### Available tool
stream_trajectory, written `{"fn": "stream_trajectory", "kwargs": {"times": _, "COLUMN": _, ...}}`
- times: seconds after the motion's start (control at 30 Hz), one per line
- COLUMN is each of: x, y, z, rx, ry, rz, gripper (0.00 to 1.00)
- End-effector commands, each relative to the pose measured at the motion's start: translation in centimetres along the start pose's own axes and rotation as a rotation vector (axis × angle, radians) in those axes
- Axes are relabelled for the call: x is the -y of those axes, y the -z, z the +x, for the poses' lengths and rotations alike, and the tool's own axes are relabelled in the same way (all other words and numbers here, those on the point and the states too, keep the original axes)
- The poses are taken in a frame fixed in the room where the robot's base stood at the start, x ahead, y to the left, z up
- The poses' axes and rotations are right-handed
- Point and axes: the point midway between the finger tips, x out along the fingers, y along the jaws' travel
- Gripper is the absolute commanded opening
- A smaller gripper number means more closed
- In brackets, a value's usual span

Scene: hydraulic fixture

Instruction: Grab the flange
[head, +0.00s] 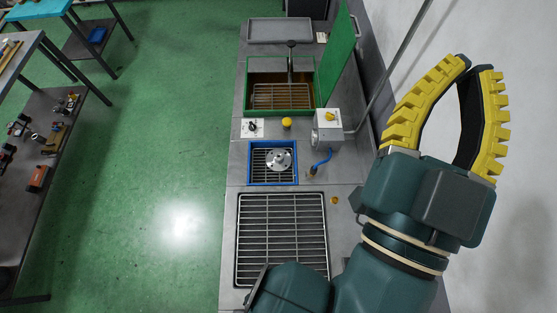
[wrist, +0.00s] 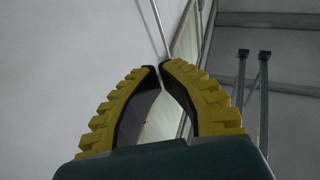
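The flange (head: 279,160) is a round silver metal disc with a raised centre. It lies on the grate inside the small blue-framed bay (head: 250,178) of the grey workbench in the head view. My gripper (head: 475,66) is raised at the right of the head view, well apart from the flange, with its yellow-backed fingers pointing up. In the wrist view the fingertips (wrist: 160,66) come together with nothing between them, and the fingers bow outward below. The flange does not show in the wrist view.
A green-framed basin with an open green lid (head: 337,58) stands beyond the blue bay. A large grate (head: 282,238) lies nearer.

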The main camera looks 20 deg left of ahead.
Motion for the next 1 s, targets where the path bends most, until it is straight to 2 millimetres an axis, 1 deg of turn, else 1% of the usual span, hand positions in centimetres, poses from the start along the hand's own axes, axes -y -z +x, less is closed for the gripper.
{"fn": "stream_trajectory", "kwargs": {"times": 0.23, "x": -0.03, "y": 0.01, "z": -0.03, "rx": 0.0, "ry": -0.001, "rz": 0.0, "gripper": 0.0}}
{"fn": "stream_trajectory", "kwargs": {"times": 0.3, "x": -0.03, "y": 0.02, "z": -0.03, "rx": 0.0, "ry": -0.001, "rz": 0.0, "gripper": 0.15}}
{"fn": "stream_trajectory", "kwargs": {"times": 0.37, "x": -0.03, "y": 0.02, "z": -0.03, "rx": 0.0, "ry": -0.001, "rz": 0.0, "gripper": 0.27}}
{"fn": "stream_trajectory", "kwargs": {"times": 0.4, "x": -0.03, "y": 0.01, "z": -0.03, "rx": 0.0, "ry": -0.001, "rz": 0.0, "gripper": 0.34}}
{"fn": "stream_trajectory", "kwargs": {"times": 0.47, "x": -0.03, "y": 0.02, "z": -0.03, "rx": 0.0, "ry": -0.001, "rz": 0.0, "gripper": 0.46}}
{"fn": "stream_trajectory", "kwargs": {"times": 0.5, "x": -0.03, "y": 0.02, "z": -0.03, "rx": 0.0, "ry": -0.001, "rz": 0.0, "gripper": 0.53}}
{"fn": "stream_trajectory", "kwargs": {"times": 0.63, "x": -0.03, "y": 0.01, "z": -0.03, "rx": 0.0, "ry": -0.001, "rz": 0.0, "gripper": 0.78}}
{"fn": "stream_trajectory", "kwargs": {"times": 0.67, "x": -0.03, "y": 0.01, "z": -0.03, "rx": 0.0, "ry": -0.001, "rz": 0.0, "gripper": 0.8}}
{"fn": "stream_trajectory", "kwargs": {"times": 0.9, "x": -0.02, "y": 0.01, "z": -0.02, "rx": 0.0, "ry": -0.001, "rz": 0.001, "gripper": 0.8}}
{"fn": "stream_trajectory", "kwargs": {"times": 0.97, "x": -0.02, "y": 0.08, "z": -0.02, "rx": -0.003, "ry": 0.0, "rz": 0.027, "gripper": 0.8}}
{"fn": "stream_trajectory", "kwargs": {"times": 1.0, "x": 0.0, "y": 0.96, "z": -0.04, "rx": -0.042, "ry": 0.002, "rz": 0.064, "gripper": 0.8}}
